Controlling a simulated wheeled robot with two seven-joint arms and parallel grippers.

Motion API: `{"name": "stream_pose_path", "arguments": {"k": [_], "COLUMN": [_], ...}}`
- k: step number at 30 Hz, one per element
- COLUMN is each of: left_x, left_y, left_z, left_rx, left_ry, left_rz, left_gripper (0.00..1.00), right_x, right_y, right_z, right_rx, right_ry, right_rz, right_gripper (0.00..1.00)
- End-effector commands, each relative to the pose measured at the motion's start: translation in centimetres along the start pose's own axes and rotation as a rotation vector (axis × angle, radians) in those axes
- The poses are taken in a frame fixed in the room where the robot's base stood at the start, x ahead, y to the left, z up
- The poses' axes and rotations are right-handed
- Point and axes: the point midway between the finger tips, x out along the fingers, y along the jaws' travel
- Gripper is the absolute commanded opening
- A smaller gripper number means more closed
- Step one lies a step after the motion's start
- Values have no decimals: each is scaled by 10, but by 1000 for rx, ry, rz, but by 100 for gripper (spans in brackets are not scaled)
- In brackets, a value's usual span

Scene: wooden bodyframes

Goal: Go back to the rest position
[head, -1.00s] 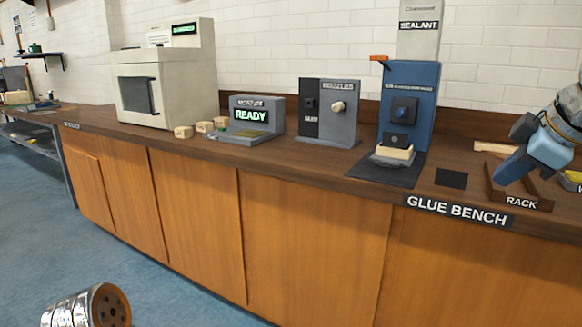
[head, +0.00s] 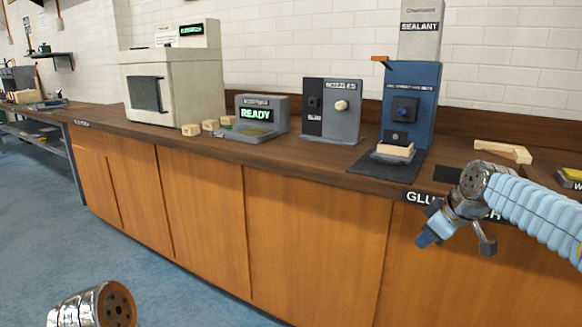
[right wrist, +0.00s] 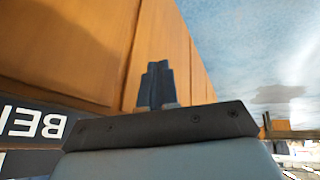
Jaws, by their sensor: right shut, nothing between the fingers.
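My right gripper (head: 428,238) is in front of the glue bench (head: 310,225), below the edge of its top, and points down and to the left in the head view. In the right wrist view its fingers (right wrist: 156,85) are together with nothing between them, beside the wooden cabinet front. A metal end of my left arm shows at the bottom left of the head view, but the left gripper itself does not show.
On the bench stand a cream oven-like machine (head: 185,85), a READY display unit (head: 262,115), a nozzle box (head: 345,110) and a blue sealant dispenser (head: 425,100). Small wooden blocks (head: 191,130) and a wooden piece (head: 503,151) lie there. The floor (head: 190,255) at left is clear.

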Motion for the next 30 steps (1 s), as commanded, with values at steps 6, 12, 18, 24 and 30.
{"name": "stream_pose_path", "arguments": {"k": [6,12,18,24,30], "left_x": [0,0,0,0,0], "left_y": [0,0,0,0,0], "left_z": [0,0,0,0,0], "left_rx": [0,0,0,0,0], "left_ry": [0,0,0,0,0], "left_rz": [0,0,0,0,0], "left_gripper": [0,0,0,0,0], "right_x": [171,283,326,318,312], "right_y": [-78,-191,-316,-388,-403], "right_z": [42,117,211,272,286], "right_rx": [217,469,729,894,935], "right_ry": [-56,-144,-273,-367,-387], "right_rz": [-142,-243,-296,-294,-288], "right_gripper": [0,0,0,0,0]}}
